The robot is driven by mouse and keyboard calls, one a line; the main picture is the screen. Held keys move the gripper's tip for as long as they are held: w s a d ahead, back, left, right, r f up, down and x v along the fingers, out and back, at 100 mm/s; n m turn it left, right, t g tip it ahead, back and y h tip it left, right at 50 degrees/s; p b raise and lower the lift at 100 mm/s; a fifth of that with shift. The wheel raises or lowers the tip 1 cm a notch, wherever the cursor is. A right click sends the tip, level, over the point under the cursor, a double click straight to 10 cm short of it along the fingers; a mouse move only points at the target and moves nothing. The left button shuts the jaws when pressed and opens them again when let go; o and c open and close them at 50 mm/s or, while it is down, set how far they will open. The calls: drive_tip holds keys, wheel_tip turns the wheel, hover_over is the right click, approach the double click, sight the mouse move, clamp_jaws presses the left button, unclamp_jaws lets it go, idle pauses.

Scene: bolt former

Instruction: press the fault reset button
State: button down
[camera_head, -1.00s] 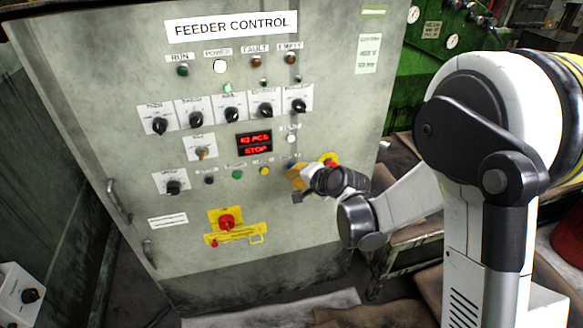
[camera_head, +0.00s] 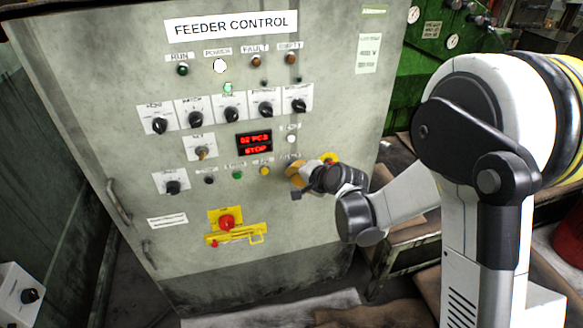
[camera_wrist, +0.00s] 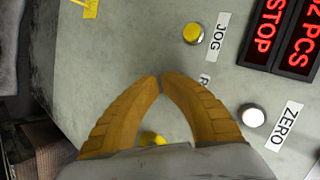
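My gripper (camera_head: 296,180) is at the right part of the feeder control panel (camera_head: 200,270), its fingertips close to the panel face. In the wrist view its two tan fingers (camera_wrist: 160,82) meet at the tips, with nothing seen between the tips. A label starting with "R" (camera_wrist: 205,80) is partly covered by the right finger. No button shows beside that label; the fingers hide that spot. Whether the tips touch the panel cannot be told. The fault lamp (camera_head: 256,62) looks dull amber-brown.
The red display (camera_head: 254,144) reads PCS and STOP. A yellow-backed stop button (camera_head: 329,158) is just right of my gripper. A red-and-yellow switch (camera_head: 227,222) sits lower left.

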drive_tip(key=shift+w+a, duration=0.1)
drive_tip(key=shift+w, duration=0.25)
idle(0.3)
drive_tip(key=shift+s, duration=0.15)
drive_tip(key=shift+s+d, duration=0.25)
drive_tip(key=shift+s, duration=0.45)
drive_tip(key=s, duration=0.2)
drive_tip(key=s+d, duration=0.1)
drive_tip(key=s, duration=0.1)
drive_tip(key=shift+s+d, duration=0.2)
drive_tip(key=shift+s, duration=0.2)
idle(0.6)
